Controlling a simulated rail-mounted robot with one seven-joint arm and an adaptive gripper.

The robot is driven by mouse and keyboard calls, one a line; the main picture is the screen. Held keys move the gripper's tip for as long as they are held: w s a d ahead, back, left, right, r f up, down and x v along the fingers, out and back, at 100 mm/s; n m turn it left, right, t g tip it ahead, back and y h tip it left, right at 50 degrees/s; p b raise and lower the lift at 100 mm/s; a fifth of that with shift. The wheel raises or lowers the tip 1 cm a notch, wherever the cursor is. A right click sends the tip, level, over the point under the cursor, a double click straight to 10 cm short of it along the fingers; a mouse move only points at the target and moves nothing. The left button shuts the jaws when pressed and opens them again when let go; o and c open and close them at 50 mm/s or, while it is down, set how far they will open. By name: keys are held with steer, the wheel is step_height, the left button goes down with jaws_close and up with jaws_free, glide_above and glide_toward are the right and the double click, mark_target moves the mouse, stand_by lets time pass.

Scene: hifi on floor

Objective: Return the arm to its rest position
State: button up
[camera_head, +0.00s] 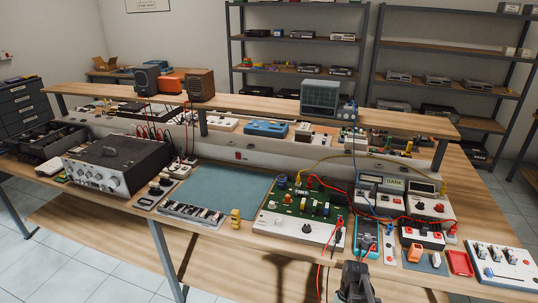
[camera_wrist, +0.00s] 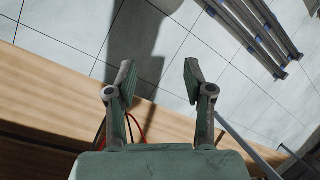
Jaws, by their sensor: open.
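My gripper (camera_head: 356,276) shows at the bottom of the head view, close to the front edge of the workbench (camera_head: 200,242). In the wrist view my gripper (camera_wrist: 158,82) has its two fingers spread wide apart, with nothing between them. Behind the fingers are pale floor tiles (camera_wrist: 60,28) and the wooden bench edge (camera_wrist: 40,95). Red and black cables (camera_wrist: 133,127) show just behind the left finger; I cannot tell whether they touch it.
A green circuit board (camera_head: 300,207) with red and yellow wires stands just behind my gripper. A blue multimeter (camera_head: 367,238), a red tray (camera_head: 460,263) and a white switch panel (camera_head: 500,265) lie to the right. A large amplifier unit (camera_head: 115,160) stands at the left. Floor is open in front.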

steer(key=s+a+f+m+g, duration=0.1)
steer(key=s+a+f, duration=0.1)
steer(key=s+f, duration=0.3)
steer(key=s+a+f+m+g+h, duration=0.1)
steer(key=s+f, duration=0.4)
steer(key=s, duration=0.8)
steer(key=s+a+f+m+g+h, duration=0.1)
steer(key=s+a+f, duration=0.2)
steer(key=s, duration=0.6)
step_height(320, 180, down, 2)
steer(key=shift+a+f, duration=0.25)
steer(key=shift+a, duration=0.15)
steer(key=shift+s, duration=0.1)
